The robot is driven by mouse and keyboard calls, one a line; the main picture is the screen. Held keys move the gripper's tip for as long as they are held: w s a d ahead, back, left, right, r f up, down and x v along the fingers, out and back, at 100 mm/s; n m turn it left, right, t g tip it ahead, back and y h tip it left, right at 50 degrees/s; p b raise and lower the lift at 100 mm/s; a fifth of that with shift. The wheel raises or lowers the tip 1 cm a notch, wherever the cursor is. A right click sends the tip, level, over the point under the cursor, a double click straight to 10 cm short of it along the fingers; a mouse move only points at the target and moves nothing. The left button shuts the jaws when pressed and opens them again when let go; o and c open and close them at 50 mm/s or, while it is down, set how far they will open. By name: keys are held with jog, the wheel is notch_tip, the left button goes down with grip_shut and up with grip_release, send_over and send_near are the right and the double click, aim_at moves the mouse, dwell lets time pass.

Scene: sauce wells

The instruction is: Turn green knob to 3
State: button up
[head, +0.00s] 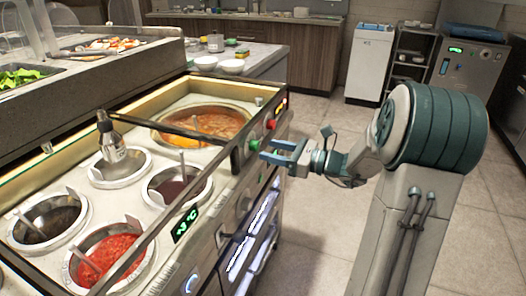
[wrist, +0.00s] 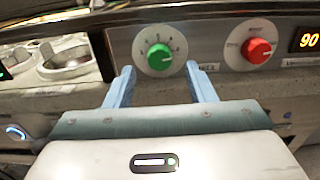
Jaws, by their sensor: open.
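The green knob (wrist: 159,57) sits on the front panel in the wrist view, with a pale numbered dial around it. The numbers are too small to read surely, and I cannot tell which one the knob points to. It also shows small in the head view (head: 254,145). My gripper (wrist: 160,85) is open, its two blue fingers spread below and to either side of the green knob, apart from it. In the head view my gripper (head: 272,152) reaches left toward the panel, its fingers close to the knob.
A red knob (wrist: 256,50) on its own dial is right of the green one, beside a lit display (wrist: 309,39) reading 90. Sauce wells (head: 110,243) and a bottle (head: 111,140) are left of the panel. A metal rail crosses in front of the wells.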

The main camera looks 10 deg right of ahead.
aim_at(258, 147)
jog(key=shift+x, duration=1.65)
jog(key=c, duration=1)
